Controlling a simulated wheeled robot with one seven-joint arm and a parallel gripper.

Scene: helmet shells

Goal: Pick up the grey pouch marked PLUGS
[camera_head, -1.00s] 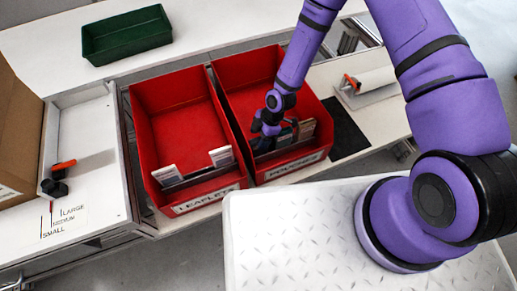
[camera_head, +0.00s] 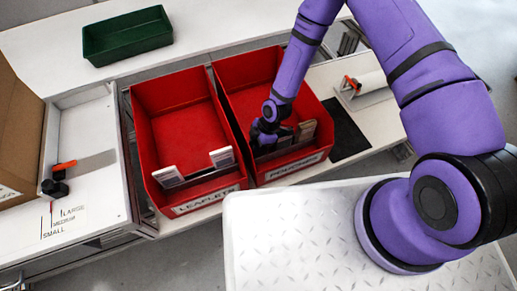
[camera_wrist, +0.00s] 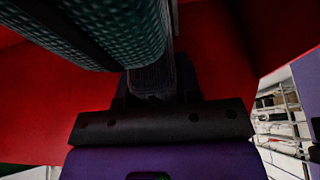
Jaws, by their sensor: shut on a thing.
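My gripper (camera_head: 264,138) is down in the front part of the right red bin (camera_head: 237,104), which is labelled POUCHES. It is shut on a pouch, mostly hidden by the gripper in the head view. In the wrist view, a dark grey strip (camera_wrist: 152,78) shows just beyond the black gripper body, beside a dark green, dotted surface (camera_wrist: 130,25). I cannot read a PLUGS mark in either view. A greyish pouch (camera_head: 285,138) and a brownish pouch (camera_head: 306,131) stand just right of the gripper, at the bin's front.
The left red bin (camera_head: 180,125), labelled LEAFLETS, holds white leaflets at its front, close beside the bin wall. A green tray (camera_head: 127,36) stands on the back counter. A black mat (camera_head: 346,137) and a roll with an orange part (camera_head: 366,84) lie right of the bins.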

